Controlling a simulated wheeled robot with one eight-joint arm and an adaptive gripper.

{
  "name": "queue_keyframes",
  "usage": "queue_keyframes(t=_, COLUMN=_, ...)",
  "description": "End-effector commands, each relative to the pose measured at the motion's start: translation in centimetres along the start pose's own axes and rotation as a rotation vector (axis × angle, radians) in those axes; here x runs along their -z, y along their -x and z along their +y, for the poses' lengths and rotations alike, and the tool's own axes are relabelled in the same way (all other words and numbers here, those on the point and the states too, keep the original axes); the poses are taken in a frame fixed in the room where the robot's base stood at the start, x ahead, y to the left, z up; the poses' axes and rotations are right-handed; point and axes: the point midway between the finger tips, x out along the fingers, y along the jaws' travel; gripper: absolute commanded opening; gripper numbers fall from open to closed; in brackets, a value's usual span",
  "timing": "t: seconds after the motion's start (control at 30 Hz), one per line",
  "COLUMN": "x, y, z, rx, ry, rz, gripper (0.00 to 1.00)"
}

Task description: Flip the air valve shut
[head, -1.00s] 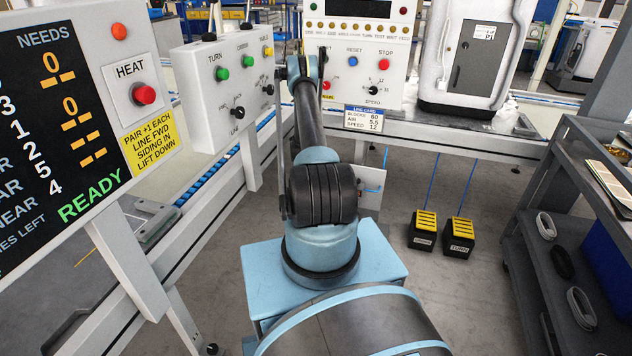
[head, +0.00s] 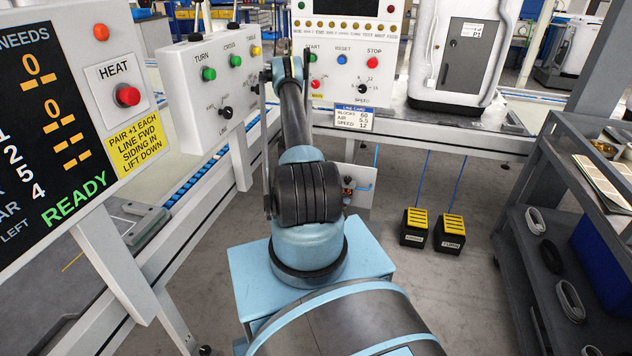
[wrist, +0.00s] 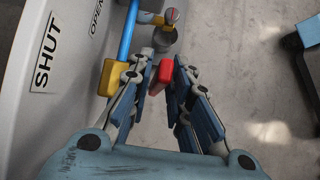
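In the wrist view, a pale panel bears the labels SHUT (wrist: 44,52) and OPEN (wrist: 96,16). A blue pipe (wrist: 128,32) runs beside it up to a metal fitting (wrist: 165,35). A yellow block (wrist: 110,78) sits by the left finger and a red block (wrist: 165,71) shows between the fingertips; I cannot tell which is the valve handle. My gripper (wrist: 163,64) is open, its fingertips apart around the red block; contact is unclear. In the head view, a small white panel with a blue pipe (head: 357,184) shows behind my arm, which hides my gripper.
Control boxes (head: 210,85) and a HEAT panel (head: 120,85) stand at the left. A white machine (head: 465,50) stands on the rear bench. Two yellow-topped pedals (head: 415,228) are on the floor. A grey cart (head: 560,225) stands at the right. Floor between pedals and cart is clear.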

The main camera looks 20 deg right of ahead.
Motion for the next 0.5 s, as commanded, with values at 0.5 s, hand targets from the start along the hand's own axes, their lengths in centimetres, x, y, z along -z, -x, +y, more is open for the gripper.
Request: queue_keyframes(t=0.5, x=-3.3, y=4.3, z=-0.1, rx=0.001, ry=0.000, rz=0.000, gripper=0.18)
